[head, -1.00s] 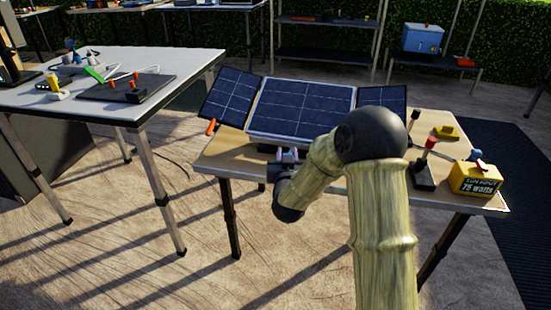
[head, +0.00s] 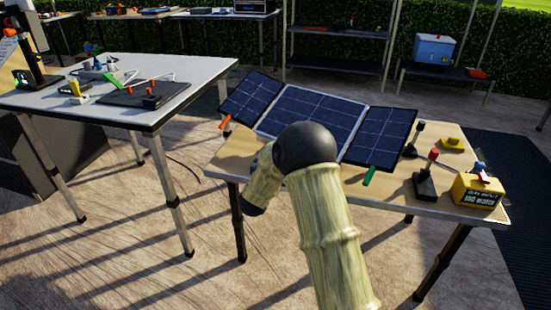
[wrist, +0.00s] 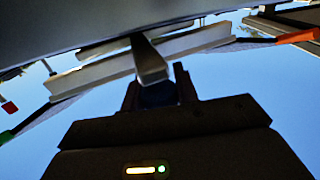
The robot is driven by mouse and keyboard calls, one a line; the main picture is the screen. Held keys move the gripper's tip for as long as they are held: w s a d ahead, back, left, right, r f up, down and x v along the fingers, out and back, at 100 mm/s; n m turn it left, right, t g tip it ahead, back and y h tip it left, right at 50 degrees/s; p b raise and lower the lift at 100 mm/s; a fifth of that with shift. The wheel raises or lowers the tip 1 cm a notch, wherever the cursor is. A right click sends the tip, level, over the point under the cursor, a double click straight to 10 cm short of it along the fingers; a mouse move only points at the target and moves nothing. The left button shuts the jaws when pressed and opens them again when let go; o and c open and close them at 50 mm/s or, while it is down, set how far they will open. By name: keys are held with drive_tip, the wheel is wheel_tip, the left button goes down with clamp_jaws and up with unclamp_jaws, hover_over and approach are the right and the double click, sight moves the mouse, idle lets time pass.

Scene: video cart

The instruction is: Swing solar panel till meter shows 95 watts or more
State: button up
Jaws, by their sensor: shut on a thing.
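The solar panel (head: 318,112) is dark blue with a white frame and stands on the wooden table. Its left wing (head: 252,97) has an orange handle and its right wing (head: 380,138) a green one. The panel faces obliquely, its right side nearer to me. The yellow meter box (head: 477,190) at the table's right end reads 100 watts. In the wrist view, my gripper (wrist: 158,92) is shut on a grey handle (wrist: 149,60) below the panel's underside. In the head view, my own arm hides the gripper and this handle.
Black stands with red and dark knobs (head: 425,180) stand between the right wing and the meter. A small yellow block (head: 452,144) lies behind. A white-topped table (head: 60,110) with devices stands left, with a floor gap between.

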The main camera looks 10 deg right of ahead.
drive_tip(key=o, duration=0.9)
drive_tip(key=shift+s+a, duration=0.3)
drive_tip(key=shift+s, duration=0.05)
drive_tip(key=p+v, duration=0.4)
drive_tip(key=v, duration=1.2)
drive_tip(key=shift+s, duration=0.25)
